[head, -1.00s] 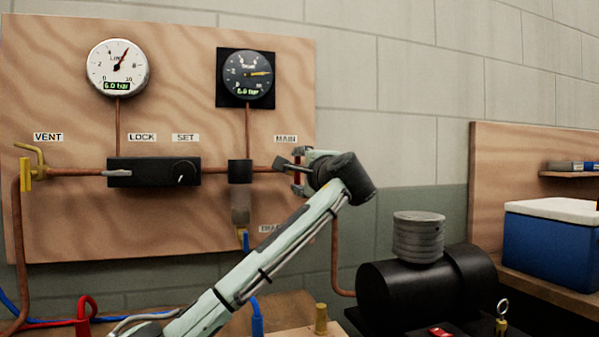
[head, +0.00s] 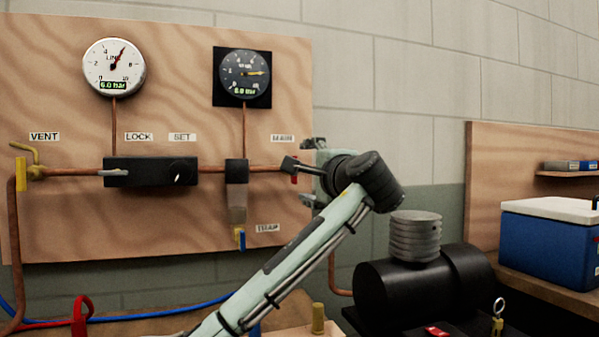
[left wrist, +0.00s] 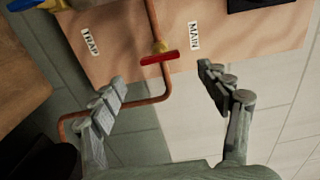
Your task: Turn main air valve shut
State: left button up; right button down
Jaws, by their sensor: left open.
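The main air valve's red handle (left wrist: 159,57) sits on a brass fitting on the copper pipe, beside the MAIN label (left wrist: 193,35). In the left wrist view the handle lies across the pipe. In the head view a bit of the red handle (head: 295,179) shows, partly hidden by my gripper. My left gripper (left wrist: 161,75) is open and empty. Its fingers are spread on either side of the handle, apart from it. In the head view the gripper (head: 302,168) is at the right edge of the wooden panel. My right gripper is in neither view.
The wooden panel (head: 60,85) carries a LINE gauge (head: 113,67) and a dark gauge (head: 242,73), both reading 6.0 bar. A yellow vent lever (head: 21,174) is at left. A black tank (head: 410,285) and a blue cooler (head: 548,245) stand at right.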

pick_arm(q)
jog(key=v, duration=0.5)
jog(key=x, duration=1.2)
jog(key=shift+s, duration=0.15)
